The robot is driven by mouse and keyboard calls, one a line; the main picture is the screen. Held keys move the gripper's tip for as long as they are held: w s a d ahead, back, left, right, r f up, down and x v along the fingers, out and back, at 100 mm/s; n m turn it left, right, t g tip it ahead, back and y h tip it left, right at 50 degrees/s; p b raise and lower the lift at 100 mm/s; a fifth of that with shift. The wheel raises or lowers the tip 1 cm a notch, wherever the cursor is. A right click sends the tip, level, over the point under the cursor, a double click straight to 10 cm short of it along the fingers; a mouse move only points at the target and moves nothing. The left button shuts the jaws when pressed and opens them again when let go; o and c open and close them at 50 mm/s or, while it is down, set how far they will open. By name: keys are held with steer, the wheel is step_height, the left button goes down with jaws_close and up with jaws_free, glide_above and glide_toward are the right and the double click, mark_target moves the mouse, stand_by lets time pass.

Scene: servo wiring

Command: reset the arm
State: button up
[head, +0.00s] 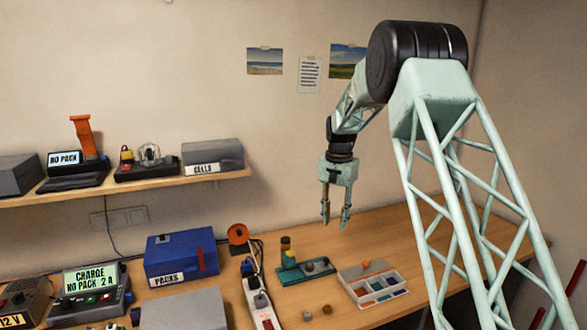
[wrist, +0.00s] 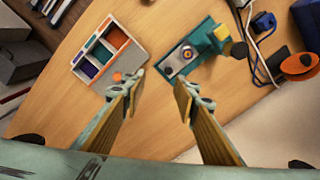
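My gripper (head: 335,219) hangs from my raised arm, pointing down, well above the workbench (head: 390,225). Its two fingers are apart with nothing between them. In the wrist view my gripper (wrist: 165,97) also shows open, with bare wood between the fingers. Below it are a teal fixture (head: 292,274) with a grey plate and a yellow and dark upright part, and a compartment tray (head: 347,275) with coloured contents. An orange piece shows at the tray's edge.
A power strip (head: 260,303), an orange spool (head: 238,234) and a blue PACKS box (head: 165,262) stand left of the fixture. A charger (head: 88,290) reads "CHARGE NO PACK 2 A". A wall shelf (head: 130,186) holds devices. The bench right of the tray is clear.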

steer(key=s+d+r+n+t+b, duration=0.1)
steer(key=s+r, duration=0.6)
steer(key=s, duration=0.3)
steer(key=s+d+r+n+b, duration=0.1)
steer(key=s+d+r, duration=0.1)
steer(key=s+r, duration=0.7)
steer(key=s+d+r+n+t+b, duration=0.1)
steer(key=s+r, duration=0.5)
steer(key=s, duration=0.6)
steer(key=s+d+f+n+b, duration=0.1)
steer(key=s+f, duration=0.2)
steer(key=s, duration=1.5)
steer(key=s+d+f+n+t+b, duration=0.1)
steer(key=s+f+n+b, duration=0.1)
steer(key=s, duration=1.6)
steer(key=shift+s+f+t+b, duration=0.15)
steer(key=shift+f+t+b, duration=0.15)
steer(key=shift+f, duration=0.35)
